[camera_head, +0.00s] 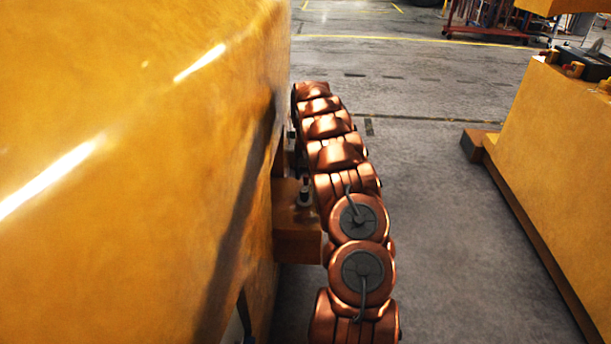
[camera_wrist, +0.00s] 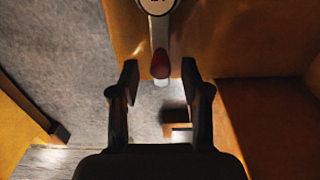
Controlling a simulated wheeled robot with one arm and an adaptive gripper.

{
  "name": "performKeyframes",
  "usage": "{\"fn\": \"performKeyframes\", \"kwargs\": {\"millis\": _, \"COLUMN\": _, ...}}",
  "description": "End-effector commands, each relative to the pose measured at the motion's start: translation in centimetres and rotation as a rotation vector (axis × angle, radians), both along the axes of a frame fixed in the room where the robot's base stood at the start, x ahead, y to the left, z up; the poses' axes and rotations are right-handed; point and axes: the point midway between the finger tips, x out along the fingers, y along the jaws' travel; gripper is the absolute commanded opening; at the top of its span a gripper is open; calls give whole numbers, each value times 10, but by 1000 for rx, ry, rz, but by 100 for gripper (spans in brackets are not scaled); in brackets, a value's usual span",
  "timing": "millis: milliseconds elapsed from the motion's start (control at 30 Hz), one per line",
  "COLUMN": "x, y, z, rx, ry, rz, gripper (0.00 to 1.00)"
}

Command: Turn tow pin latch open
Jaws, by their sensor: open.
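The tow pin latch shows at the top of the wrist view as a pale lever (camera_wrist: 160,32) with a red tip (camera_wrist: 160,64), joined to a round light hub (camera_wrist: 157,4). The lever points down the picture. My gripper (camera_wrist: 160,74) is open, with one dark finger on each side of the red tip. A gap shows on both sides, so neither finger appears to touch it in this view. In the head view, my gripper and the latch lever are not visible. A brown bracket with an upright pin (camera_head: 304,195) juts from the large yellow casting (camera_head: 130,170).
My copper-coloured arm passes close beside the casting and bracket. A second yellow casting (camera_head: 560,150) stands at the right, with clear grey floor (camera_head: 440,220) between. In the wrist view, orange-yellow surfaces lie right of the gripper, and a small brown block (camera_wrist: 176,130) shows between the fingers.

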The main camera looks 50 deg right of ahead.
Motion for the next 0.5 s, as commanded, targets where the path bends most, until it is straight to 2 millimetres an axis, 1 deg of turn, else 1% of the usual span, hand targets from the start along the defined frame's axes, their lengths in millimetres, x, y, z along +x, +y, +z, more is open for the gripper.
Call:
{"fn": "performKeyframes", "kwargs": {"millis": 33, "x": -1, "y": 0, "z": -6, "rx": 2, "ry": 3, "rz": 0, "gripper": 47}}
{"fn": "performKeyframes", "kwargs": {"millis": 133, "x": 0, "y": 1, "z": -14, "rx": 2, "ry": 3, "rz": 2, "gripper": 47}}
{"fn": "performKeyframes", "kwargs": {"millis": 400, "x": 1, "y": 2, "z": -17, "rx": 0, "ry": 0, "rz": 3, "gripper": 47}}
{"fn": "performKeyframes", "kwargs": {"millis": 433, "x": 1, "y": 2, "z": -17, "rx": 0, "ry": 0, "rz": 3, "gripper": 46}}
{"fn": "performKeyframes", "kwargs": {"millis": 500, "x": 1, "y": 2, "z": -17, "rx": 0, "ry": 0, "rz": 3, "gripper": 39}}
